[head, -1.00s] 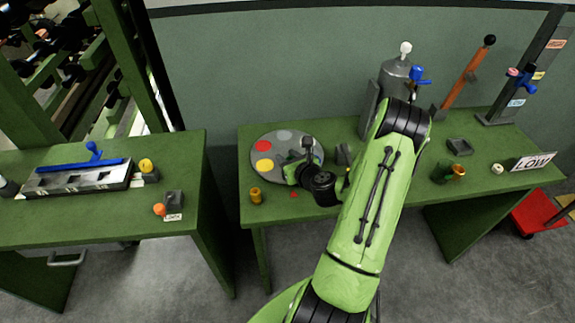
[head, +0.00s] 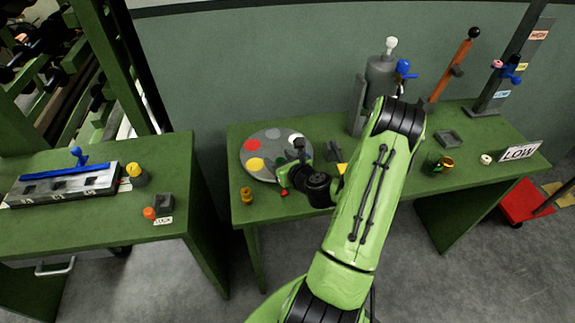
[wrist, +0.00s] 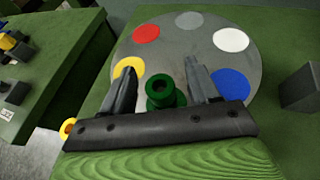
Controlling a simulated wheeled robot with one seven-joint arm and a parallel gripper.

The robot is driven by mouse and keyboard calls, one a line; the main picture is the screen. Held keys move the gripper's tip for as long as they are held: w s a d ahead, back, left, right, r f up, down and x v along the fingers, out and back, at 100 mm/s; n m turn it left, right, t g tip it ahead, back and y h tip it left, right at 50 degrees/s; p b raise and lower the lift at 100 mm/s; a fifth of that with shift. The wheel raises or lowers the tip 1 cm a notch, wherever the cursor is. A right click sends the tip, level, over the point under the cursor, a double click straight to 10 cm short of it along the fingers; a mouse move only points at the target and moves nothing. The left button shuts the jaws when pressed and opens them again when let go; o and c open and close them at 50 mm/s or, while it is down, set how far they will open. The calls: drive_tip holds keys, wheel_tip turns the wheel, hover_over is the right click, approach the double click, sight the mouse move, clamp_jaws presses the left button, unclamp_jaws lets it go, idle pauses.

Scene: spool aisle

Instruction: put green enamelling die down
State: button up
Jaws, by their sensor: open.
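The green enamelling die (wrist: 161,92) is a round green piece with a dark hole in its top. In the wrist view it stands upright between the fingers of my gripper (wrist: 160,70). The fingers are open, with a gap on each side of the die. It is over the near part of a grey round plate (wrist: 185,48) with red, yellow, grey, white and blue spots; its base is hidden. In the head view the plate (head: 262,143) lies on the right-hand green table, with my gripper (head: 298,152) over its right side.
A gold die (head: 246,194) stands left of the plate's near edge. A grey block (wrist: 299,88) is just right of the plate. A gap separates the two tables.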

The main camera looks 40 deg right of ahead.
drive_tip(key=p+v, duration=0.3)
drive_tip(key=v, duration=0.2)
drive_tip(key=shift+s+r+p, duration=0.15)
drive_tip(key=shift+s+p, duration=0.05)
drive_tip(key=shift+p, duration=0.2)
drive_tip(key=p, duration=0.9)
approach(281, 160)
drive_tip(key=w+a+r+n+g+y, duration=0.1)
drive_tip(key=a+r+n+g+y, duration=0.3)
drive_tip(key=a+n, duration=0.65)
drive_tip(key=a+r+n+g+y, duration=0.3)
drive_tip(key=a+n+g, duration=0.15)
drive_tip(key=n, duration=1.05)
drive_tip(key=s+a+r+n+h, duration=0.1)
drive_tip(key=s+a+r+n, duration=0.2)
drive_tip(key=r, duration=0.4)
drive_tip(key=s+a+r+n+h, duration=0.1)
drive_tip(key=s+a+r+n, duration=0.2)
drive_tip(key=s+r+n, duration=0.2)
drive_tip(key=s+a+r+n+t+h, duration=0.1)
drive_tip(key=s+a+r+n, duration=0.2)
drive_tip(key=r, duration=0.6)
drive_tip(key=shift+s+n+h, duration=0.3)
drive_tip(key=shift+s+n, duration=0.2)
drive_tip(key=shift+n, duration=0.75)
